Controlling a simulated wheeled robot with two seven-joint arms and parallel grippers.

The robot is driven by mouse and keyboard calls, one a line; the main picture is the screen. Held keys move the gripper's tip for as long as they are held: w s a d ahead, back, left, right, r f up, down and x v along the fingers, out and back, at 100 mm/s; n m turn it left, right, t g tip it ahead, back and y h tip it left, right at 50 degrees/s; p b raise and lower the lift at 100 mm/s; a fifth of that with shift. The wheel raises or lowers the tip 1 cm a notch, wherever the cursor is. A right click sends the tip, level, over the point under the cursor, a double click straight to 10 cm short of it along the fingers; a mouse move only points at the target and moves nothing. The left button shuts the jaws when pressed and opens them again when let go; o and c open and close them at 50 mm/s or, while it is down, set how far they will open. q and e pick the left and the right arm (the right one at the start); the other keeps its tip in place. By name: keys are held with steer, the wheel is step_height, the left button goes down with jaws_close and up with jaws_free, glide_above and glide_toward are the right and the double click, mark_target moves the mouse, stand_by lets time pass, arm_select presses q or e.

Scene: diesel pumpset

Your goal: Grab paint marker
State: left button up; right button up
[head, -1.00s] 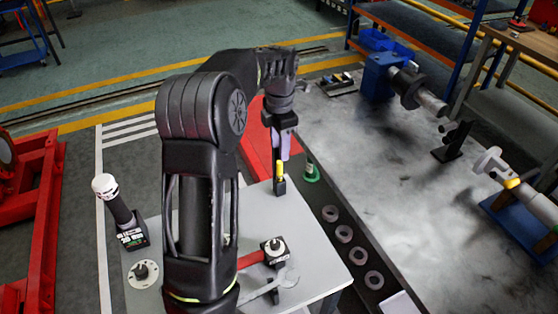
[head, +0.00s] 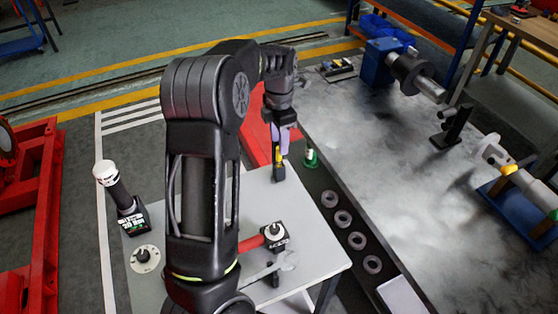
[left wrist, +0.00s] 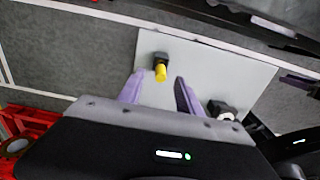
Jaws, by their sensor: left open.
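The paint marker (head: 279,160) is yellow and stands upright in a small black holder (head: 278,174) near the far edge of the grey table. My left gripper (head: 281,143) points down over it, with purple fingers partly covering the marker in the head view. In the left wrist view the yellow marker (left wrist: 161,73) shows between the tips of the open left gripper (left wrist: 158,79), with its black holder (left wrist: 159,58) just beyond. I cannot tell whether the fingers touch the marker.
A green item (head: 311,159) and several rings (head: 343,218) lie to the right, beside the large bench (head: 385,170).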

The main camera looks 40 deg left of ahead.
mark_target(279, 163)
arm_select(q)
steer(key=shift+s+f+p, duration=0.1)
steer(key=shift+f+p, duration=0.45)
steer(key=shift+f, duration=1.8)
steer(key=shift+c, duration=0.3)
jaws_close()
